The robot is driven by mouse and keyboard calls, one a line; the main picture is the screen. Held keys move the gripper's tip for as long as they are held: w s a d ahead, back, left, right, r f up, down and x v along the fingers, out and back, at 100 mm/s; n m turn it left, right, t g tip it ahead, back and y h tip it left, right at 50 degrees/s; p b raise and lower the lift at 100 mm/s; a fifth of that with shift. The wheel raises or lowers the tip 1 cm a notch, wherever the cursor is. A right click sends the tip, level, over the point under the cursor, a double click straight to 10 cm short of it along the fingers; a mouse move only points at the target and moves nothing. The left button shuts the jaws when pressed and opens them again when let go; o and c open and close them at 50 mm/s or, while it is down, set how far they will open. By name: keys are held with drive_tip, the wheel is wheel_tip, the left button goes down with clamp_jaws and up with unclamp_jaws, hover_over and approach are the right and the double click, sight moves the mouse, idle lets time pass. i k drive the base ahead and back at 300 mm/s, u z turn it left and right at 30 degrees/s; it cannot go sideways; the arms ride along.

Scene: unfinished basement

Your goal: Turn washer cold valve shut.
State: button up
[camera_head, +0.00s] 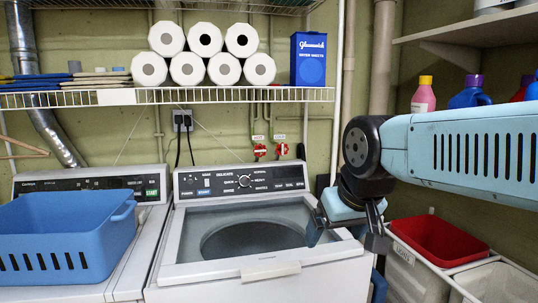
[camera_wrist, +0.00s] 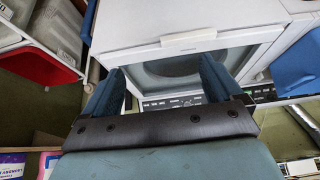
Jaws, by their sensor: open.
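Two red valve handles are on the wall pipes behind the washer in the head view. The cold valve (camera_head: 282,150) is the right one, under a small tag that seems to read cold. The hot valve (camera_head: 260,151) is to its left. My gripper (camera_head: 345,232) is open and empty, pointing down over the front right part of the washer (camera_head: 260,272), well in front of and below the valves. In the wrist view, the spread fingers of my gripper (camera_wrist: 160,82) frame the washer lid window (camera_wrist: 180,68). The valves cannot be made out there.
A wire shelf (camera_head: 150,97) with paper rolls and a blue dryer-sheet box (camera_head: 308,59) hangs above the valves. The washer's control panel (camera_head: 240,180) stands below them. A blue basket (camera_head: 65,235) sits left; a red bin (camera_head: 438,240) is right. A vertical pipe (camera_head: 338,90) runs right of the valves.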

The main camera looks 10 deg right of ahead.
sight(281, 149)
drive_tip(key=u, duration=0.05)
drive_tip(key=k, duration=1.05)
drive_tip(key=z, duration=0.55)
drive_tip(key=i, duration=1.6)
drive_tip(key=u, duration=0.5)
